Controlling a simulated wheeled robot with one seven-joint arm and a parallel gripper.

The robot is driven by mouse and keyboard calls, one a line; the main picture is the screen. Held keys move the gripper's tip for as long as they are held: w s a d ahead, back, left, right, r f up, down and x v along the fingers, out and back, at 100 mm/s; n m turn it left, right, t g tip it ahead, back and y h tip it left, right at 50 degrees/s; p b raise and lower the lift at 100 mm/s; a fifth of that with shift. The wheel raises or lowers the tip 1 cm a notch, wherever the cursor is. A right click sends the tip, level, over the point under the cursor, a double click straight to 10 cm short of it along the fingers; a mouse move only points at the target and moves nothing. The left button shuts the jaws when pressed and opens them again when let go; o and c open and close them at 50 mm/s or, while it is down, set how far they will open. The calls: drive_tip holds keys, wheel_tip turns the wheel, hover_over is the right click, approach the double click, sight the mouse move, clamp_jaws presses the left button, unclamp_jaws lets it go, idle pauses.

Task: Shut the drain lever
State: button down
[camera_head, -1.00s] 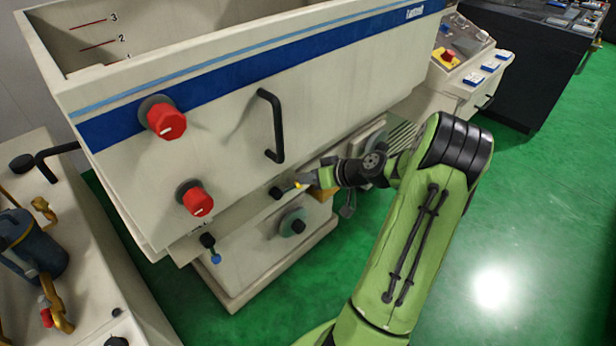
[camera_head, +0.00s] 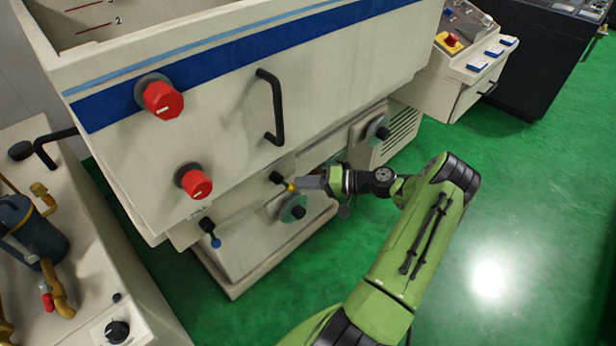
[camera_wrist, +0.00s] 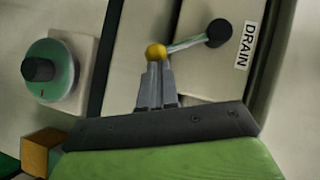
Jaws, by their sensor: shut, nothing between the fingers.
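The drain lever (camera_head: 284,182) is on the lower front of the machine, with a black pivot and a yellow ball knob. In the head view it slants down to the right from its pivot. In the wrist view its thin rod runs from the black pivot (camera_wrist: 219,32) beside the DRAIN label (camera_wrist: 246,45) to the yellow ball (camera_wrist: 156,52). My gripper (camera_head: 304,183) is shut and empty, just right of the ball in the head view. In the wrist view its fingertips (camera_wrist: 155,72) are right at the ball, apparently touching it.
A second lever with a blue knob (camera_head: 215,242) hangs lower left. A round grey dial (camera_head: 293,208) sits just below the drain lever. A black handle (camera_head: 270,108) and red knobs (camera_head: 162,100) stand out above. Green floor on the right is clear.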

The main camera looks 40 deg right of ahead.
drive_tip(key=shift+a+f+m+t+y+b, duration=0.6)
drive_tip(key=shift+a+f+m+t+b, duration=0.25)
drive_tip(key=shift+m, duration=0.35)
drive_tip(key=shift+a+f+m+t+y+b, duration=0.6)
drive_tip(key=shift+a+m, duration=0.3)
drive_tip(key=shift+m, duration=0.3)
